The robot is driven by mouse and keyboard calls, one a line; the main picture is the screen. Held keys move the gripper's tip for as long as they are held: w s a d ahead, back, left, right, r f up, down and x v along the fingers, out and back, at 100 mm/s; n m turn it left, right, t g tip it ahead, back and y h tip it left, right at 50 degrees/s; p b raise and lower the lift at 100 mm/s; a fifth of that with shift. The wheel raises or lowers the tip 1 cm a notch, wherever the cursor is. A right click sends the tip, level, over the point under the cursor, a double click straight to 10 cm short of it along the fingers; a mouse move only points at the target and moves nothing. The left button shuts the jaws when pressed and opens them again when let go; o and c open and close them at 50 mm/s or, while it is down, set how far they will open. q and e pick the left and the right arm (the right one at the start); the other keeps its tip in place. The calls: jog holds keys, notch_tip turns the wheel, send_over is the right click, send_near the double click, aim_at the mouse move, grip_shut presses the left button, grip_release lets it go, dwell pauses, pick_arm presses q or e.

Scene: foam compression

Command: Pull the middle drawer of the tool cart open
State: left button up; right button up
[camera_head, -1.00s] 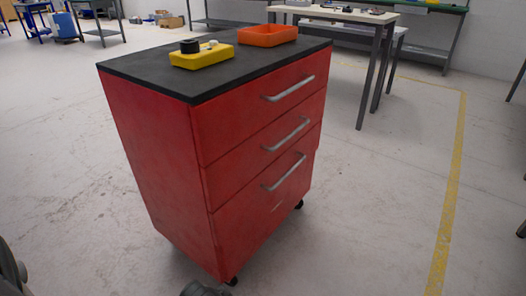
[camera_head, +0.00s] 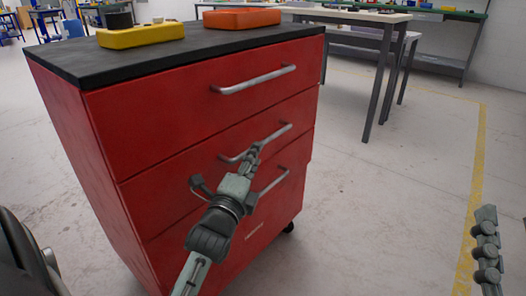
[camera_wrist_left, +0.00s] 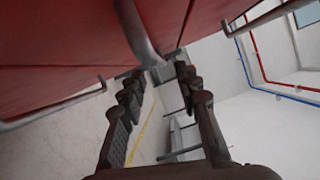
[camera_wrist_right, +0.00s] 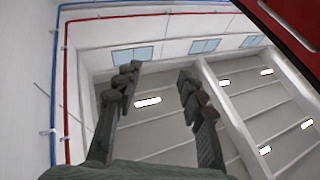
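The red tool cart (camera_head: 88,185) stands ahead with three drawers, each with a grey bar handle. The middle drawer (camera_head: 160,172) looks shut, and its handle (camera_head: 278,134) is partly hidden behind my left gripper (camera_head: 253,154). That gripper's tips are at the handle. In the left wrist view, its two fingers (camera_wrist_left: 160,72) are apart and a handle bar (camera_wrist_left: 136,32) runs toward the gap between their tips. I cannot tell whether they touch it. My right gripper (camera_head: 486,232) is away from the cart at the right edge; the right wrist view shows its fingers (camera_wrist_right: 157,75) apart and empty.
The top drawer handle (camera_head: 254,80) lies above my left gripper and the bottom handle (camera_head: 273,181) just below. A yellow tray (camera_head: 140,37) and an orange tray (camera_head: 242,18) sit on the cart top. The floor (camera_head: 390,200) right of the cart is clear.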

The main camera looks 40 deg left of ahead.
aim_at(263, 142)
pick_arm(q)
jog(key=x, duration=0.7)
jog(key=shift+w, duration=0.15)
jog(key=shift+c, duration=0.3)
grip_shut()
